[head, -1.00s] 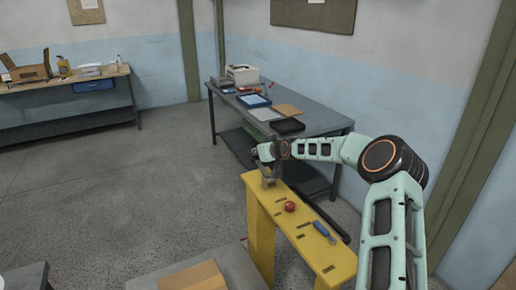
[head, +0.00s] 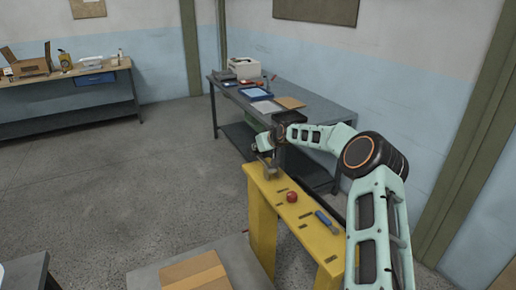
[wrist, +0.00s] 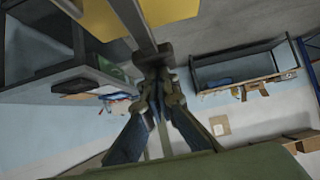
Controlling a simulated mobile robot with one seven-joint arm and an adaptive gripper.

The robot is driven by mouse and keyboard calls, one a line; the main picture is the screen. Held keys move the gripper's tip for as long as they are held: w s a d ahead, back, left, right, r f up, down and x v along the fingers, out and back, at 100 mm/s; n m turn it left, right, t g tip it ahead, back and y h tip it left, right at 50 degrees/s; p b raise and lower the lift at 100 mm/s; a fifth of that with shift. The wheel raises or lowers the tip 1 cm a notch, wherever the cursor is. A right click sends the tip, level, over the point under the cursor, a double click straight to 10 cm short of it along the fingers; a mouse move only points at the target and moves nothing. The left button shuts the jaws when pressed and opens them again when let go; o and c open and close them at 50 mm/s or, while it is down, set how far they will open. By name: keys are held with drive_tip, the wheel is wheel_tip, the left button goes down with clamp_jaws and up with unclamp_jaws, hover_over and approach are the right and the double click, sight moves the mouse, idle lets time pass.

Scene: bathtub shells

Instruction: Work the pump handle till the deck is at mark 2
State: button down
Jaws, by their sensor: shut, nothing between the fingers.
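My gripper (head: 266,150) is at the far end of the yellow bench (head: 268,206), by a small brownish block (head: 268,170). In the wrist view my gripper (wrist: 157,84) has its fingers together and empty. A long grey bar (wrist: 138,25) runs down to the fingertips there; I cannot tell whether it touches them or whether it is the pump handle. A grey platform (head: 240,262), perhaps the deck, is at the bottom and bears a cardboard box. No mark 2 can be read.
A red ball (head: 292,197) and a blue-handled tool (head: 326,222) lie on the bench. A grey worktable (head: 330,118) with trays stands behind it. Another workbench (head: 125,96) stands at the far left. The floor (head: 150,180) between is clear.

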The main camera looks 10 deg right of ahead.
drive_tip(key=shift+w+a+f+b, duration=0.1)
drive_tip(key=shift+w+f+b, duration=0.05)
drive_tip(key=shift+f+b, duration=0.6)
drive_tip(key=shift+w+f+b, duration=0.15)
drive_tip(key=shift+f+b, duration=0.5)
drive_tip(key=shift+b, duration=0.1)
drive_tip(key=shift+s, duration=0.1)
drive_tip(key=v, duration=1.2)
drive_tip(key=shift+r, duration=0.1)
idle(0.5)
idle(1.7)
